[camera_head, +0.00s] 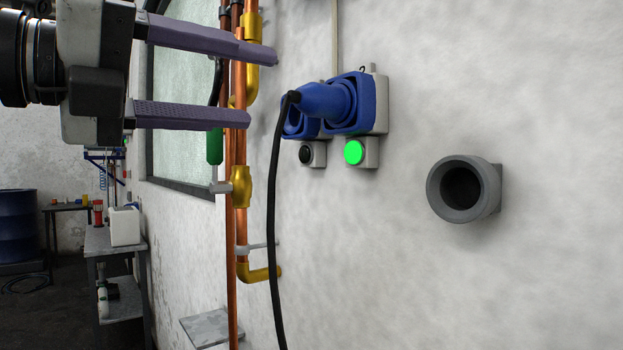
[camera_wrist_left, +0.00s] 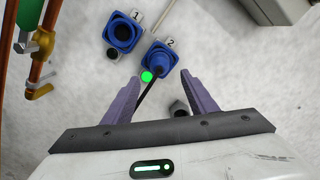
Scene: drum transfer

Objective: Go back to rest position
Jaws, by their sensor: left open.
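My left gripper (camera_head: 262,90) reaches in from the upper left with its two purple fingers spread apart and nothing between them. Its open fingers also show in the left wrist view (camera_wrist_left: 161,77). A blue plug (camera_head: 322,100) with a black cable (camera_head: 272,220) sits in the wall socket marked 2 (camera_wrist_left: 157,56). The socket marked 1 (camera_wrist_left: 124,32) is empty. The fingers appear clear of the plug, and the cable shows between them in the left wrist view. My right gripper is not in view.
A green light (camera_head: 354,152) glows under socket 2; the one under socket 1 (camera_head: 306,155) is dark. Copper pipes (camera_head: 236,200) with a green-handled valve run down the wall by the gripper. An empty grey round holder (camera_head: 464,189) projects at right. A blue drum (camera_head: 17,225) stands far left.

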